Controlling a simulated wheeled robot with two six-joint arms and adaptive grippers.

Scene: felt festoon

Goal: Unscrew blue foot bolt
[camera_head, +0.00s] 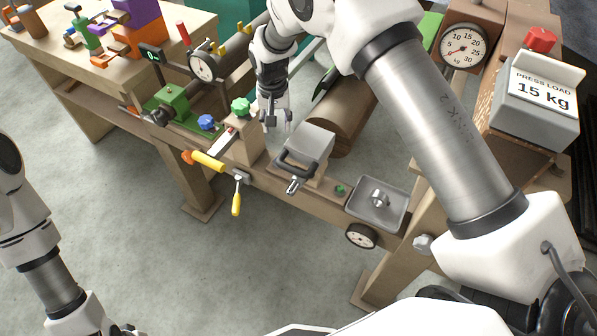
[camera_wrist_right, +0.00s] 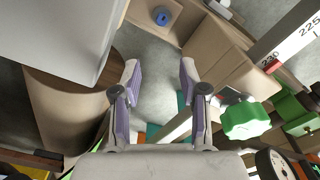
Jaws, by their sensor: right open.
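A small round blue piece with a darker centre (camera_wrist_right: 162,16), which looks like the blue foot bolt, sits at the top of the right wrist view on a brown ledge between two blocks. In the head view that spot is hidden by my right gripper (camera_head: 277,122). The right gripper hangs down between the wooden block and the grey handle block. A separate blue knob (camera_head: 206,122) stands left of the gripper. My left arm shows at lower left; its gripper does not.
A green knob (camera_head: 240,106) tops the wooden block (camera_head: 243,140) close to the gripper; it also shows in the wrist view (camera_wrist_right: 245,120). The grey handle block (camera_head: 305,148), a brown roller (camera_head: 350,112) and a grey tray (camera_head: 354,205) lie to the right. Yellow handles (camera_head: 208,161) jut out in front.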

